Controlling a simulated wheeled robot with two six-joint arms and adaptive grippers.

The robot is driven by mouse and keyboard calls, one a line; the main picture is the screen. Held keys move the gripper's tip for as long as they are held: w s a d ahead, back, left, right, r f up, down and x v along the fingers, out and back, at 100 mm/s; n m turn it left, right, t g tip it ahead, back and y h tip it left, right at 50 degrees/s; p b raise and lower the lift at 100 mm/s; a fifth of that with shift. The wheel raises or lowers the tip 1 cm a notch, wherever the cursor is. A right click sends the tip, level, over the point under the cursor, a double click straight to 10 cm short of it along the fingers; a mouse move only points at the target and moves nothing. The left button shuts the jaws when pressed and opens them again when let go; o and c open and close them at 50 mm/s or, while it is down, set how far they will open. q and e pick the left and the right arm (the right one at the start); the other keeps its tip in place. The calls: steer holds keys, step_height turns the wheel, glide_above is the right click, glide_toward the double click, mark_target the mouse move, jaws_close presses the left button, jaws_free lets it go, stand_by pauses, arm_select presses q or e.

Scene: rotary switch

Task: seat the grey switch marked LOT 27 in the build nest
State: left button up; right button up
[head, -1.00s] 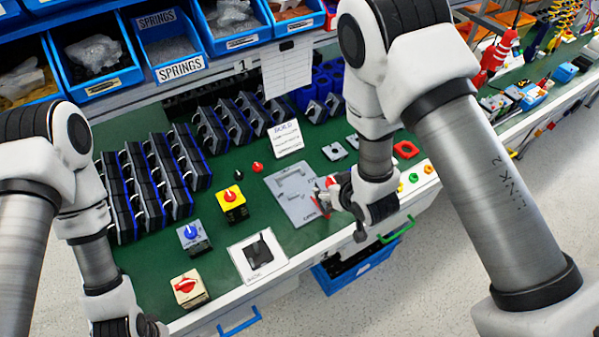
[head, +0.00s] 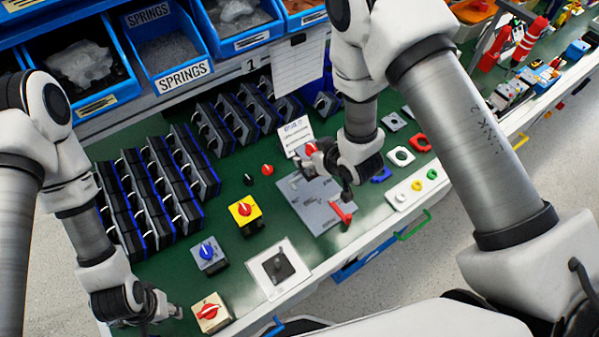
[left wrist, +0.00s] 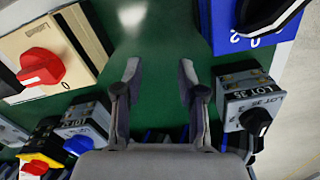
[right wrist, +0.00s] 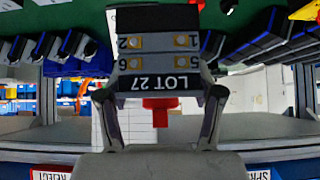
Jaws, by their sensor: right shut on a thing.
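The grey switch marked LOT 27 (right wrist: 160,65) is between the fingers of my right gripper (right wrist: 160,105). Its label reads upside down in the right wrist view, and its red knob (right wrist: 160,112) points toward the palm. In the head view, my right gripper (head: 325,163) holds it above the far part of the build nest (head: 308,208), a grey plate, by the white card. The red knob shows there; the gripper hides most of the body. A red piece (head: 341,213) is at the nest's near right. My left gripper (left wrist: 160,90) is open and empty over the green mat.
A yellow switch (head: 245,212), a blue-knobbed switch (head: 208,255) and a beige switch (head: 211,312) stand left of the nest. A dark switch-like part sits on a white plate (head: 257,270). Racks of dark switches (head: 150,195) fill the back left. Coloured rings (head: 400,156) lie right.

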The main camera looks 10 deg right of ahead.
arm_select(q)
step_height(320, 180, up, 3)
steer(key=p, duration=0.3)
arm_select(e)
step_height(320, 180, down, 9)
steer(key=shift+f, duration=0.2)
arm_select(q)
steer(key=shift+w+a, duration=0.1)
steer(key=shift+w, duration=0.05)
arm_select(e)
steer(key=shift+w+a+f, duration=0.1)
steer(key=shift+w+f, duration=0.05)
steer(key=shift+f, duration=0.1)
arm_select(q)
steer(key=shift+f, duration=0.1)
steer(key=shift+s+f+b, duration=0.15)
steer(key=shift+s+b, duration=0.05)
steer(key=shift+b, duration=0.1)
arm_select(e)
steer(key=shift+f, duration=0.1)
steer(key=o, duration=1.1)
arm_select(q)
steer(key=shift+w, duration=0.1)
arm_select(e)
steer(key=shift+o, duration=1)
